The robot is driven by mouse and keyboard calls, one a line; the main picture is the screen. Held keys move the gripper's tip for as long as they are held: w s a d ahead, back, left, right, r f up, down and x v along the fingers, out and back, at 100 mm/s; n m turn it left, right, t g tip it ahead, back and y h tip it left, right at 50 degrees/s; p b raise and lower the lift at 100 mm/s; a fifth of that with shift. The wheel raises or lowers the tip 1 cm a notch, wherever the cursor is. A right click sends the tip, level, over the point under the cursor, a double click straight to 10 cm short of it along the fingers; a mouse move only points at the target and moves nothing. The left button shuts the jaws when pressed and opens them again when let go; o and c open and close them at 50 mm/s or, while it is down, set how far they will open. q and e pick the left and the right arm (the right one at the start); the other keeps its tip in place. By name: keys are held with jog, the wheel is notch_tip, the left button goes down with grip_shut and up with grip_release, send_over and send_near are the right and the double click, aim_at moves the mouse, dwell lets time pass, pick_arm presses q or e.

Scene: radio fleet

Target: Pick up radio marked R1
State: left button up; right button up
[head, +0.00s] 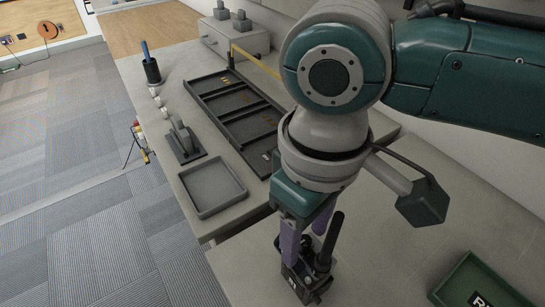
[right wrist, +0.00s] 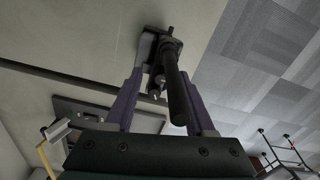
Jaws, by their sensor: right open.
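A black handheld radio (head: 302,281) with a thick antenna stands on the light grey worktop at the bottom centre of the head view. Small white lettering shows on its side but I cannot read it surely. My right gripper (head: 304,248) is above it, open, with its purple fingers pointing down around the radio's upper part. In the right wrist view, the radio (right wrist: 152,47) lies beyond the open fingers (right wrist: 163,82), and its antenna reaches back between them toward the camera. I cannot tell whether a finger touches it. My left gripper is not in view.
A green box (head: 466,278) with a partly cut-off label stands at the lower right. A grey square tray (head: 213,187), a dark compartment tray (head: 226,82), a dark stand (head: 184,143) and a pen cup (head: 152,70) are on the far bench. The worktop around the radio is mostly clear.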

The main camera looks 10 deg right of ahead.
jog(key=shift+f, duration=0.2)
grip_shut()
dwell(0.3)
dwell(1.0)
